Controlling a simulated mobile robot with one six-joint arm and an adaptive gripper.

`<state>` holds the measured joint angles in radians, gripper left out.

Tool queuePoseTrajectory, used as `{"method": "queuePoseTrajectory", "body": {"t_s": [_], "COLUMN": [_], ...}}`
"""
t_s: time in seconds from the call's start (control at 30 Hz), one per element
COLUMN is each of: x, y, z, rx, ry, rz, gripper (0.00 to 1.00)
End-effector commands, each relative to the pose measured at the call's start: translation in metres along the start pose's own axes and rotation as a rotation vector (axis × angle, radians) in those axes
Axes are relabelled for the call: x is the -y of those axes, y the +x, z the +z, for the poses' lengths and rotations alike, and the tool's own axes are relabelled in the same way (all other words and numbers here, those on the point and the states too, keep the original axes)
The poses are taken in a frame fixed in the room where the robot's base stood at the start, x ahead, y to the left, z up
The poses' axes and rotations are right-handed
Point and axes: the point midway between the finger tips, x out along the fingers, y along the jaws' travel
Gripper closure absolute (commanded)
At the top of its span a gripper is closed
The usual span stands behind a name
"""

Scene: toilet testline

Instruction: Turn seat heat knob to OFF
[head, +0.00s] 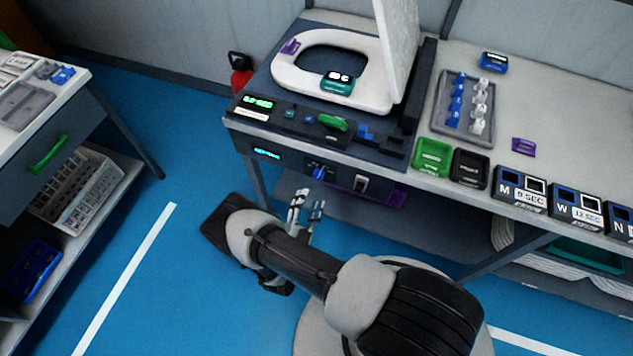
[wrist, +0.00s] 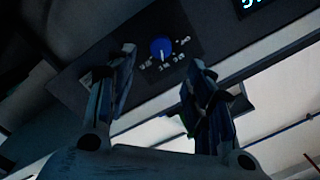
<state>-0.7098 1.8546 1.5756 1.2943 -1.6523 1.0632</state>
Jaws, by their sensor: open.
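The seat heat knob appears to be the blue knob (head: 319,172) on a dark plate on the front face of the test bench, below the toilet seat (head: 288,70). In the wrist view the blue knob (wrist: 161,48) sits on its dark plate with pale markings around it, too small to read. My gripper (head: 307,200) is open and empty, just below and in front of the knob. In the wrist view my gripper's fingers (wrist: 158,80) are spread, with the knob beyond and between them. The fingers are apart from the knob.
Green and black trays (head: 433,155) stand on the bench at right. A side cart (head: 60,130) stands at left, with open blue floor between.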

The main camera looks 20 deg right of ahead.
Motion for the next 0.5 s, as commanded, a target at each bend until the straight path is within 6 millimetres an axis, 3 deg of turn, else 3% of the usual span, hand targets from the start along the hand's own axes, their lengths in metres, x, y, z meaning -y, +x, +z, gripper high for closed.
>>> {"method": "queuePoseTrajectory", "body": {"t_s": [0.2,0.5], "x": [-0.002,-0.001], "y": [0.047,0.08], "z": [0.0,0.001], "rx": [-0.004,0.0], "ry": [0.001,-0.001], "rz": [0.004,0.001], "gripper": [0.52,0.52]}}
